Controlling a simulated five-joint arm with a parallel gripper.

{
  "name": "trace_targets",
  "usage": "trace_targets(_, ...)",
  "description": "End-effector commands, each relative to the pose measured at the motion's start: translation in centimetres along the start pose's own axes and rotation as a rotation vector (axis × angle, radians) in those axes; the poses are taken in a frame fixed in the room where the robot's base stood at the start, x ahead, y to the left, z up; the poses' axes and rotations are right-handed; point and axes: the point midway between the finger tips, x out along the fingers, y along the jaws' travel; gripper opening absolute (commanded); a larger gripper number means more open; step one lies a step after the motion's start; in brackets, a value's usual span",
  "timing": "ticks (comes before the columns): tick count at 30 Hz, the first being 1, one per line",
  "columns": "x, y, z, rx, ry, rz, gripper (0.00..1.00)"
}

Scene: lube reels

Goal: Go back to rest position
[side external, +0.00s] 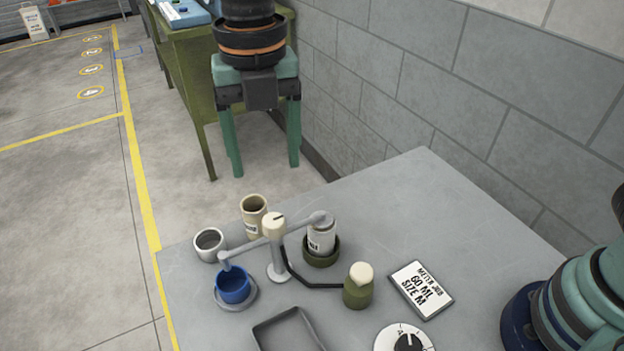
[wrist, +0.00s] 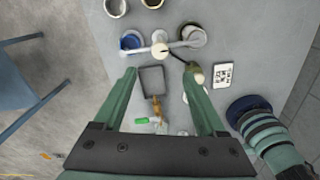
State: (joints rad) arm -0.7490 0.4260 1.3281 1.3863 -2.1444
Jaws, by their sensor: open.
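My gripper (side external: 264,166) is raised in the side view, its two green fingers pointing down, wide apart and empty. In the wrist view the fingers (wrist: 160,74) spread on either side of a dark shallow tray (wrist: 152,78), with nothing held between them. The grey table (side external: 440,220) lies below. On it stands a balance-like post (side external: 275,245) with a cross arm. A blue cup (side external: 233,284) sits at the left end of the arm, and a white jar (side external: 321,238) in an olive ring at the right end.
A white cup (side external: 209,244) and a beige cup (side external: 254,213) stand at the table's far left. A block wall (side external: 460,90) borders the right.

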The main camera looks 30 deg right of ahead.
Motion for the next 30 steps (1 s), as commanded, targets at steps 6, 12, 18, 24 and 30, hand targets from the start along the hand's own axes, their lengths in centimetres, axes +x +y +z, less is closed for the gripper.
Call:
trace_targets(6, -1.6, -3.6, 2.0, 0.291, -0.026, 0.047, 0.73)
trace_targets(12, -3.6, -11.3, 4.5, 0.901, -0.059, 0.153, 0.73)
trace_targets(18, -4.2, -19.1, 5.0, 1.526, -0.063, 0.288, 0.73)
trace_targets(24, -3.4, -26.0, 4.1, 2.135, -0.029, 0.457, 0.73)
trace_targets(30, -1.7, -30.7, 2.8, 2.602, 0.037, 0.622, 0.73)
